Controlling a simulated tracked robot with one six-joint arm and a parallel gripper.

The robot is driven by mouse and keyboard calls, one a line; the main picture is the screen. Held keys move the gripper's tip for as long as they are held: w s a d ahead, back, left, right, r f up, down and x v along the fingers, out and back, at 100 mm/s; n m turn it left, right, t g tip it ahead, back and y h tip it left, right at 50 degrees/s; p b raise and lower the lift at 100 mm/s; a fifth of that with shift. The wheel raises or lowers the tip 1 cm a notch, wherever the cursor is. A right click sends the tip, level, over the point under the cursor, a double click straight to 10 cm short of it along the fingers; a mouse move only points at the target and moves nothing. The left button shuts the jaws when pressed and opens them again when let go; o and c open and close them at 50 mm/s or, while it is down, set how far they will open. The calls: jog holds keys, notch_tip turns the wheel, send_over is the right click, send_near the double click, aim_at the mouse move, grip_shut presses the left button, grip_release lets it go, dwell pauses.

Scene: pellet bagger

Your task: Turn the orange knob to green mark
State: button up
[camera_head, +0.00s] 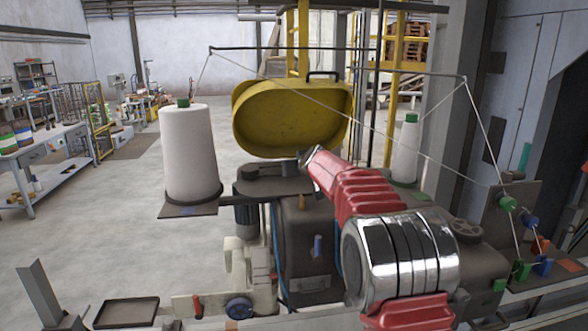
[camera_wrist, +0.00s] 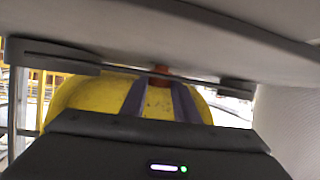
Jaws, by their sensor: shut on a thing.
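The orange knob (camera_wrist: 161,71) shows in the wrist view as a small orange patch under a grey machine surface, between the tips of my two dark fingers. My gripper (camera_wrist: 160,84) is shut on it. Much of the knob is hidden by the fingers and the grey edge above. The green mark cannot be made out in either view. In the head view my red and silver arm reaches forward to the machine, and the gripper and knob cannot be made out there.
A yellow cover (camera_head: 292,118) stands behind my arm in the head view. A large white thread cone (camera_head: 188,155) is at left and a smaller cone (camera_head: 404,150) at right. Green and blue tension knobs (camera_head: 507,203) sit at far right. Thread lines cross above the machine.

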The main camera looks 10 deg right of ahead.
jog(key=shift+c, duration=0.9)
jog(key=shift+d+n+g+y, duration=0.2)
jog(key=shift+n+y, duration=0.45)
jog(key=shift+y, duration=0.1)
jog(key=shift+d+n+g+y, duration=0.15)
jog(key=shift+n+g+y, duration=0.05)
jog(key=shift+n+y, duration=0.85)
jog(key=shift+y, duration=0.2)
jog(key=shift+w+d+n+g+y, duration=0.1)
jog(key=shift+n+g+y, duration=0.3)
jog(key=shift+n+y, duration=0.15)
jog(key=shift+w+d+n+g+y, duration=0.1)
jog(key=shift+n+g+y, duration=0.3)
jog(key=shift+n+y, duration=0.45)
jog(key=shift+n, duration=0.1)
jog(key=o, duration=1.1)
jog(key=shift+g, duration=0.3)
jog(key=shift+c, duration=0.2)
